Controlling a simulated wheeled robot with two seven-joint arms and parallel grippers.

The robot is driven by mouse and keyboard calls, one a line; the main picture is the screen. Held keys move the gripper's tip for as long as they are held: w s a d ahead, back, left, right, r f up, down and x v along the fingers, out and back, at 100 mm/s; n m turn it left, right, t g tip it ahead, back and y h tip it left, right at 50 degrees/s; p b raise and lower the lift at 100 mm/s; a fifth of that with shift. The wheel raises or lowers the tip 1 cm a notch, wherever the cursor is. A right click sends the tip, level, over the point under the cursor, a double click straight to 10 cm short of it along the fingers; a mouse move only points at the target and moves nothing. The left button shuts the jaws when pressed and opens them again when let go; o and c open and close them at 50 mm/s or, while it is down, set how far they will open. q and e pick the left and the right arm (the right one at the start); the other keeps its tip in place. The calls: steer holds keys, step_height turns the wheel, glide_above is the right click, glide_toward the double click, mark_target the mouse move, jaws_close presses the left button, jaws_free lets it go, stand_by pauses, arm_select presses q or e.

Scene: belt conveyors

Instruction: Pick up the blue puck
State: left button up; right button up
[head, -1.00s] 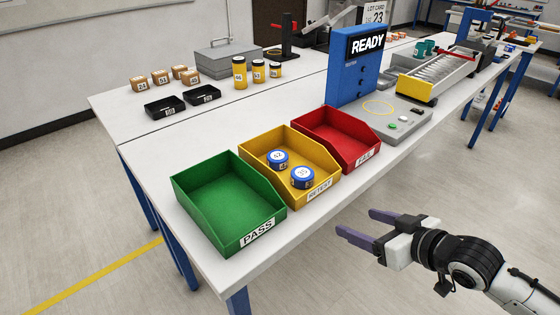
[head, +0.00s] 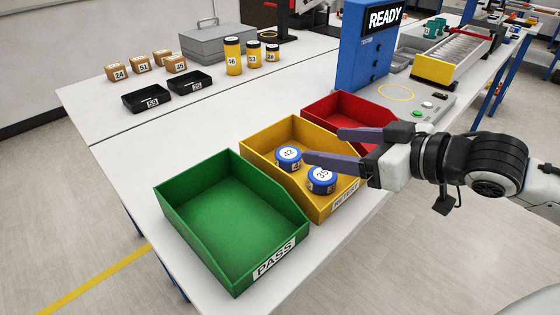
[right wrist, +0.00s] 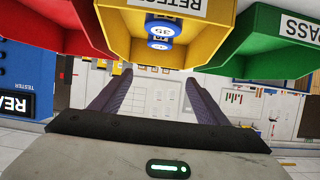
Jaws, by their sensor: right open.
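Two blue pucks with white number tops lie in the yellow retest bin (head: 262,139): puck 42 (head: 288,154) farther back and puck 35 (head: 322,176) nearer the front. My right gripper (head: 323,145) is open and empty. In the head view its fingers reach in from the right across the yellow and red bins, the lower fingertip just right of puck 42 and above puck 35. In the right wrist view the pucks (right wrist: 160,27) show in the yellow bin beyond the open fingers (right wrist: 158,78), apart from them. My left gripper is not in view.
The green pass bin (head: 180,213) is left of the yellow bin and empty. The red bin (head: 345,103) is right of it, partly hidden by my gripper. Behind stand the blue tester (head: 365,55), black trays (head: 147,97), brown boxes and yellow containers.

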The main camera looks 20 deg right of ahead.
mark_target(288, 153)
steer(key=f+b, duration=0.1)
steer(key=f, duration=0.2)
steer(key=shift+w+b, duration=0.4)
steer(key=shift+w+f+b, duration=0.2)
steer(key=shift+f+b, duration=0.1)
steer(key=shift+w+a+f+b, duration=0.2)
steer(key=shift+w+a+b, duration=0.1)
steer(key=shift+w, duration=0.25)
steer(key=shift+w+f+b, duration=0.25)
steer(key=shift+w+b, duration=0.05)
steer(key=shift+w, duration=0.15)
steer(key=shift+w+a, duration=0.15)
steer(key=shift+w, duration=0.15)
steer(key=shift+x, duration=0.9)
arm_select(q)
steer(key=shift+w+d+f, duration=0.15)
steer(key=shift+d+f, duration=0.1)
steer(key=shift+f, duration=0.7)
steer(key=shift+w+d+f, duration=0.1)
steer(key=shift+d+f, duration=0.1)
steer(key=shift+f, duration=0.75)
arm_select(e)
steer(key=shift+f+x, duration=0.2)
steer(key=shift+x, duration=1.15)
steer(key=shift+f+x, duration=0.2)
steer(key=shift+x, duration=1.15)
steer(key=shift+s, duration=0.1)
